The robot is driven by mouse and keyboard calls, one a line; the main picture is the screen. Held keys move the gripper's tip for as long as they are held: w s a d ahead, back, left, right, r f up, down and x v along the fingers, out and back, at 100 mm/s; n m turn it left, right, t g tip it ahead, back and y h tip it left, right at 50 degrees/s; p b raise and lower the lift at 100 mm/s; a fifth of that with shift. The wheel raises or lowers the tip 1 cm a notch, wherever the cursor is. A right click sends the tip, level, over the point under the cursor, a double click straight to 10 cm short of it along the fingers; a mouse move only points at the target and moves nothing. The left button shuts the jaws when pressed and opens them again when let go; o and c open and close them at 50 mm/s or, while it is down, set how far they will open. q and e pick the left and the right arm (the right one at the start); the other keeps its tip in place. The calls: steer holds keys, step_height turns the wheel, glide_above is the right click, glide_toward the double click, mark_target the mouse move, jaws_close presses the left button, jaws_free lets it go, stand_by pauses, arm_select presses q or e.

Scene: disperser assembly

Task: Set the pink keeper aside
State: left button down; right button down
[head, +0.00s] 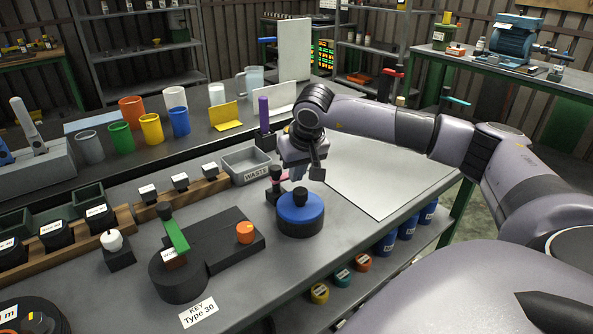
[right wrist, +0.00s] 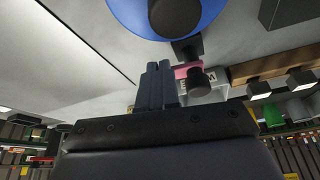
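The pink keeper (head: 276,181) is a small pink piece with a dark knob on top. It sits on a dark base just left of the round blue-topped part (head: 300,207). In the right wrist view, the pink keeper (right wrist: 184,71) shows past the fingers, partly covered by its dark knob. My right gripper (head: 308,172) hangs above and behind the blue-topped part, a little right of the keeper and apart from it. Its fingers (right wrist: 157,84) are close together with nothing visible between them. My left gripper is out of view.
A grey WASTE tray (head: 247,174) stands behind the keeper. A black fixture (head: 222,247) with a green lever (head: 175,236) lies to the left. A purple-handled tool (head: 264,115) stands behind. A pale sheet (head: 385,184) on the right leaves flat free room.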

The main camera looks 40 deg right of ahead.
steer(key=shift+s+d+f, duration=0.1)
steer(key=shift+s, duration=0.05)
stand_by(0.3)
steer(key=v, duration=0.7)
steer(key=shift+r, duration=0.2)
stand_by(0.3)
